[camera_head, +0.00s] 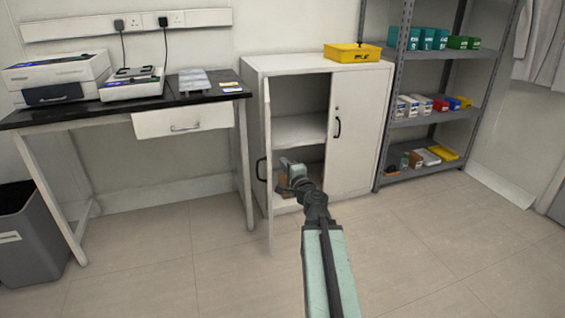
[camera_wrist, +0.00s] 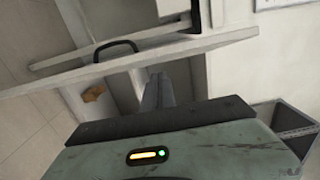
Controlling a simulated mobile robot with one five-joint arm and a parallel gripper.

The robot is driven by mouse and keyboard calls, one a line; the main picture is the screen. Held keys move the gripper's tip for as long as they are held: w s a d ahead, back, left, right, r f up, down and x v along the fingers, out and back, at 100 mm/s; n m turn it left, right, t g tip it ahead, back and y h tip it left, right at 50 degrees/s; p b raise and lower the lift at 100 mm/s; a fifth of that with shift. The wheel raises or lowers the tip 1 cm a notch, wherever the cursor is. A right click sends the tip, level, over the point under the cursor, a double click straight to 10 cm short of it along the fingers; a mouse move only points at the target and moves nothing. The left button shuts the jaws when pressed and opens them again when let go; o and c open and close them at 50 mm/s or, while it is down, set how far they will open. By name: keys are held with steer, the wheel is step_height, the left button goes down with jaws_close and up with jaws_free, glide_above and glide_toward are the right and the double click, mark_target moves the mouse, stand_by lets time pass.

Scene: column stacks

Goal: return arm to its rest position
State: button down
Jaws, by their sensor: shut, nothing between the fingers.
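My arm reaches forward from the bottom of the head view toward the white cabinet (camera_head: 360,130). My gripper (camera_head: 285,163) is in front of the cabinet's open left half, close to the open door (camera_head: 266,170). In the wrist view the grey fingers of my gripper (camera_wrist: 158,88) are together, with nothing held. The open door, seen edge-on with its black handle, crosses the wrist view just beyond the fingers (camera_wrist: 130,60). Whether the gripper touches the door cannot be told.
A yellow bin (camera_head: 352,53) sits on the cabinet. A desk (camera_head: 120,115) with devices stands left and a grey waste bin (camera_head: 30,240) at far left. A shelf rack (camera_head: 435,115) stands right. The floor in front is clear. A small brown object (camera_wrist: 94,93) shows past the door.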

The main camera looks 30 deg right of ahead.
steer(key=shift+s+a, duration=0.15)
steer(key=shift+s, duration=0.55)
steer(key=shift+a, duration=0.1)
